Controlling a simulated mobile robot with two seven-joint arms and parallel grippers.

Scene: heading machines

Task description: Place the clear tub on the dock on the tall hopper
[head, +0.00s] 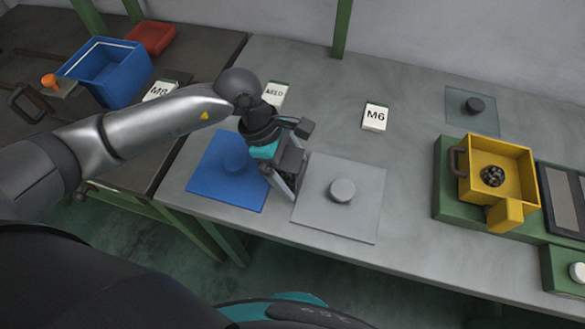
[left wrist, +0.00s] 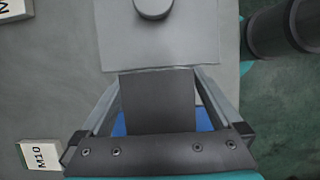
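My left gripper (head: 288,194) hangs over the bench, between a blue square panel (head: 209,180) and a grey square panel (head: 360,213). In the left wrist view a dark plate (left wrist: 157,100) sits between the gripper's pale side bars and hides the space between the fingertips. I cannot tell whether the fingers are apart, and I see no tub in them. A see-through square panel (head: 456,119) with a dark knob lies at the back right. I cannot make out a clear tub, a dock or a tall hopper for certain. My right gripper is out of view.
A yellow tub (head: 512,160) holding dark pieces stands on a green base (head: 446,207) at right. A blue bin (head: 118,88) and a red bin (head: 152,37) stand at left. An M6 card (head: 375,116) lies mid-bench, with open bench around it. A green post (head: 342,28) rises behind.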

